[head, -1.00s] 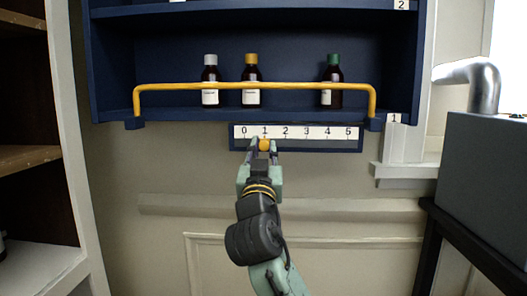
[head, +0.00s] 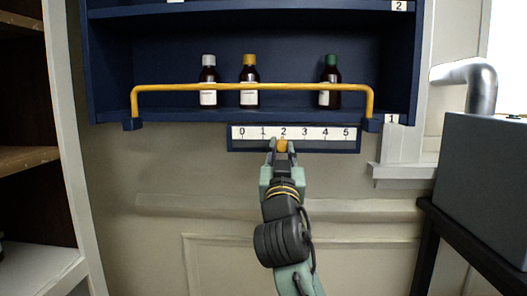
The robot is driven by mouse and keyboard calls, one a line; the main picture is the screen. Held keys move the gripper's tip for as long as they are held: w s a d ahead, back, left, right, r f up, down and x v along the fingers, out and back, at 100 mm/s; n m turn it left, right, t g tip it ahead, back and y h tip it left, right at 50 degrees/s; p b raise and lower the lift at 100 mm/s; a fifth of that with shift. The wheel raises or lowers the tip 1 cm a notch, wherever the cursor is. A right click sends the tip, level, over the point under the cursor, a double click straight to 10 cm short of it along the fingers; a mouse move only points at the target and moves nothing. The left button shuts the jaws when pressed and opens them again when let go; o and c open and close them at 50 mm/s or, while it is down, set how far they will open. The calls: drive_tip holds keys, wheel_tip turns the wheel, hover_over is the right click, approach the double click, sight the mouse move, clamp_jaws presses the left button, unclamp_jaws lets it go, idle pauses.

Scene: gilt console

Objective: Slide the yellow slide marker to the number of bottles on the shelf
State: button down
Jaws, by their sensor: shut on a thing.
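The yellow slide marker (head: 282,146) is at the number 2 on the white number strip (head: 315,133), which runs from 0 to 5 under the shelf. My gripper (head: 281,148) is shut on the marker, with a finger on each side of it. Three dark bottles stand on the blue shelf (head: 180,115) behind a yellow rail: one with a grey cap (head: 208,82), one with a yellow cap (head: 249,82) and one with a green cap (head: 330,82). The rail crosses in front of their labels.
The yellow rail (head: 290,87) spans the shelf front above the strip. A grey box with a metal pipe (head: 482,88) stands at the right on a dark stand. Open shelving (head: 30,158) is at the left. The wall below the strip is clear.

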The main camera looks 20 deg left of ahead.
drive_tip(key=d, duration=0.1)
drive_tip(key=w+d, duration=0.1)
drive_tip(key=d, duration=0.3)
drive_tip(key=shift+w+d, duration=0.15)
drive_tip(key=shift+w, duration=0.1)
drive_tip(key=c, duration=1.4)
unclamp_jaws()
drive_tip(key=shift+c, duration=0.2)
drive_tip(key=v, duration=1.2)
